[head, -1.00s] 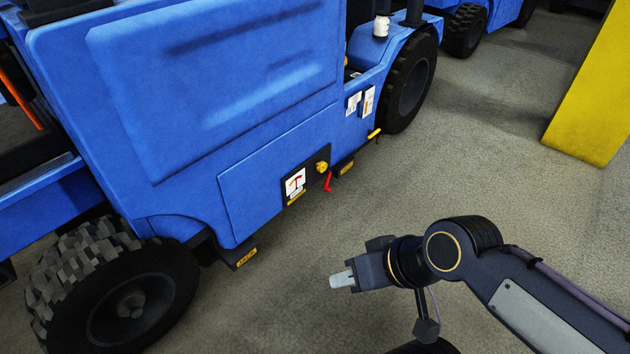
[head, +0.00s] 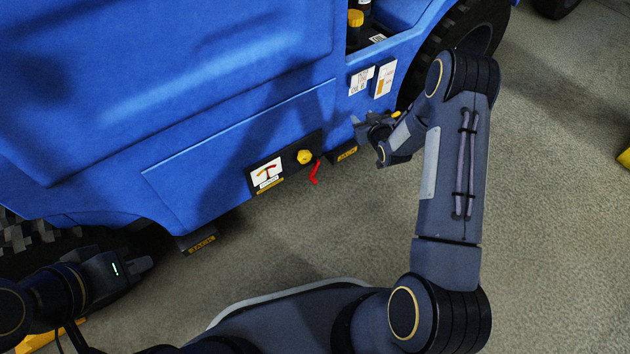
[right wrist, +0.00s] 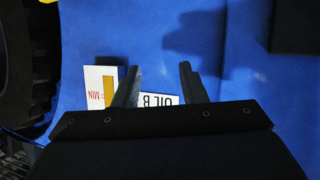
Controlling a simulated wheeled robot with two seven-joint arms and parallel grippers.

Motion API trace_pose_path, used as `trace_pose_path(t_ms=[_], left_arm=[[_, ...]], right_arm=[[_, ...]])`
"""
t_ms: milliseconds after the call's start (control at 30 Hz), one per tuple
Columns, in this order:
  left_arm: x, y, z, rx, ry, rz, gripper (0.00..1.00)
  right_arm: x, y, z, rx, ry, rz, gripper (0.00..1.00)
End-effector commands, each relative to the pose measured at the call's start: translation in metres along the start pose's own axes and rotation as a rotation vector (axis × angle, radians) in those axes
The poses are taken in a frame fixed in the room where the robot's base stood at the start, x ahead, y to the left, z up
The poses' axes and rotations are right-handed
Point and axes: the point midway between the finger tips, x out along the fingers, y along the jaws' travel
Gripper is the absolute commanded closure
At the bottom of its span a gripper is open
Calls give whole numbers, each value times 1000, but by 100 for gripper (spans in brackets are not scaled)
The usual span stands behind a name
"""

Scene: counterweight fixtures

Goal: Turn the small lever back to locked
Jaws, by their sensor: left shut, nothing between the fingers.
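A small red lever (head: 314,172) hangs at the right end of a dark panel low on the blue vehicle's side, pointing downward. A yellow knob (head: 304,157) sits just above and left of it. A white label (head: 267,172) with a red and yellow drawing is on the panel. My right gripper (head: 357,126) is up and right of the lever, near the vehicle's side, apart from the lever. In the right wrist view its fingers (right wrist: 158,82) are spread with nothing between them. My left gripper (head: 143,265) is shut and empty at the lower left, well away from the lever.
Two white labels (head: 361,80) (head: 384,79) are on the blue side above my right gripper. Black jack pads (head: 344,154) (head: 198,241) stick out low on the vehicle. A large tyre (head: 478,28) is at the upper right. Concrete floor (head: 560,200) is free at the right.

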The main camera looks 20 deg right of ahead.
Motion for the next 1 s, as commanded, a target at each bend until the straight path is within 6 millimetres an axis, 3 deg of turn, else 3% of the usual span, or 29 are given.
trace_pose_path(t_ms=[33,167,300,400,533,667,1000], left_arm=[[1,0,0,0,0,0,100],[2,-1,1,0,0,0,100],[3,-1,2,0,0,0,100],[3,-2,2,0,0,0,100],[4,-2,2,0,0,0,100],[6,-3,3,0,0,0,100],[24,-11,12,0,0,0,100]], right_arm=[[13,-14,35,-25,25,-29,62],[26,-55,103,-73,144,-111,62],[15,-103,166,-83,269,-206,62],[0,-131,197,-71,336,-260,62],[-16,-152,220,-53,394,-300,62],[-19,-162,226,-45,420,-316,62],[25,-178,207,-44,423,-317,62]])
